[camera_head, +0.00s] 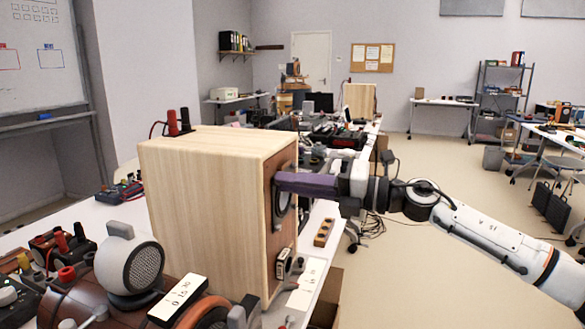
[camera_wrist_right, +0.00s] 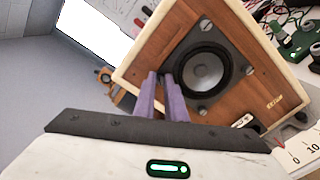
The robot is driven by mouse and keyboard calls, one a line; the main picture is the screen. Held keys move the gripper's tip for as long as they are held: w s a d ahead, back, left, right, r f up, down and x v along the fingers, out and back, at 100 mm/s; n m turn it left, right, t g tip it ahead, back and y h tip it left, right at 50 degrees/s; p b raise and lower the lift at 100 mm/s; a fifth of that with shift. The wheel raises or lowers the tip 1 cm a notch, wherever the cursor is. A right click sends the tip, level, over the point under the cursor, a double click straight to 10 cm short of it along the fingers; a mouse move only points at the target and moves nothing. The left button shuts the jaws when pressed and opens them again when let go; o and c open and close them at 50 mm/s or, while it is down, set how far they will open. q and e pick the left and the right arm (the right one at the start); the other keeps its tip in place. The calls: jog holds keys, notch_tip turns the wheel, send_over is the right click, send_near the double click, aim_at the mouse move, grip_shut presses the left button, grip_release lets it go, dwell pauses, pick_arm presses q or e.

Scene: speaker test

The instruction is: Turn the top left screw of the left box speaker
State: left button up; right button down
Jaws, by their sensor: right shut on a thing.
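The left box speaker (camera_head: 205,205) is a pale wooden box standing upright on the white table, its brown front facing right in the head view. In the right wrist view its brown front (camera_wrist_right: 232,45) appears tilted, with a dark round driver. Screws show around the driver, one at its upper side (camera_wrist_right: 205,25), one at its right (camera_wrist_right: 249,70) and one below (camera_wrist_right: 203,111). My right gripper (camera_head: 280,182) has purple fingers reaching the upper front. In the wrist view the fingertips (camera_wrist_right: 160,76) are shut at the driver's left edge, hiding the screw there. My left gripper is out of view.
A small round-grilled speaker (camera_head: 130,265) and red-and-black terminals (camera_head: 62,245) crowd the near left table. A black-and-red posts pair (camera_head: 179,122) shows at the box's top rear. Another wooden box (camera_head: 360,100) stands farther back. Open floor (camera_head: 440,190) lies to the right.

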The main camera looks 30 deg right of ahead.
pick_arm(q)
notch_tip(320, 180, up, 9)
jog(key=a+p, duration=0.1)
jog(key=p, duration=1)
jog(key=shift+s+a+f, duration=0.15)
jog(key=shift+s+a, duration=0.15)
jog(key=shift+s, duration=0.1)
pick_arm(e)
jog(key=shift+f+m, duration=0.1)
jog(key=shift+m, duration=4.4)
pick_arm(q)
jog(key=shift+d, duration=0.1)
pick_arm(e)
jog(key=c, duration=1.8)
grip_release()
